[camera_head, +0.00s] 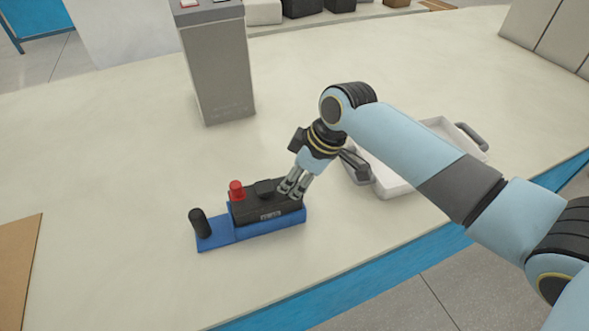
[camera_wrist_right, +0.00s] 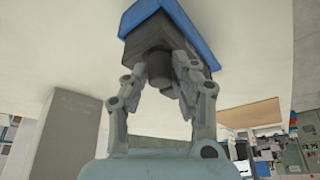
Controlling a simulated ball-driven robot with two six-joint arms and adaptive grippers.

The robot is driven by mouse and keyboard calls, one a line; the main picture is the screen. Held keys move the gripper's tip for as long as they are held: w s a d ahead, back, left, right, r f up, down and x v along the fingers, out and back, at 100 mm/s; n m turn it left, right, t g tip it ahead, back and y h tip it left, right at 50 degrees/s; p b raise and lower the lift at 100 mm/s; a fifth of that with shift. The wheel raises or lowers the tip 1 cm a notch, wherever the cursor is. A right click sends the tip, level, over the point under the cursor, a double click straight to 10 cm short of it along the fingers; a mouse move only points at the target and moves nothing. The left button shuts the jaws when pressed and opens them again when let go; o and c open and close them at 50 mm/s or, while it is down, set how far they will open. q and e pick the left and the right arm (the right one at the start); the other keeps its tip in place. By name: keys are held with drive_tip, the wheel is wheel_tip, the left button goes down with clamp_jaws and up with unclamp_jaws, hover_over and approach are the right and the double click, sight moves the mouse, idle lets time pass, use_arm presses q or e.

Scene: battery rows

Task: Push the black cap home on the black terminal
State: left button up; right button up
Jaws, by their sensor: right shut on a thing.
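The black battery (camera_head: 262,208) sits on a blue base (camera_head: 217,239). A red cap (camera_head: 236,190) stands on its left end. My right gripper (camera_head: 286,191) is over the battery's right end, pointing down at a slant. In the right wrist view its fingers (camera_wrist_right: 162,80) are shut on a dark cylinder, the black cap (camera_wrist_right: 159,70), which is up against the dark battery body (camera_wrist_right: 150,35). The black terminal is hidden under the cap and fingers. I cannot tell how far down the cap sits. My left gripper is not in view.
An upright black post (camera_head: 200,222) stands on the left end of the blue base. A tall grey box (camera_head: 218,75) stands behind. A white tray (camera_head: 388,188) with dark handles lies to the right, partly behind my arm. The table in front is clear.

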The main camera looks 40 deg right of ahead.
drive_tip(key=shift+f, duration=0.1)
drive_tip(key=o, duration=0.8)
drive_tip(key=shift+o, duration=0.5)
drive_tip(key=o, duration=0.4)
wheel_tip(320, 180, up, 5)
drive_tip(key=p, duration=0.5)
drive_tip(key=shift+r, duration=1.05)
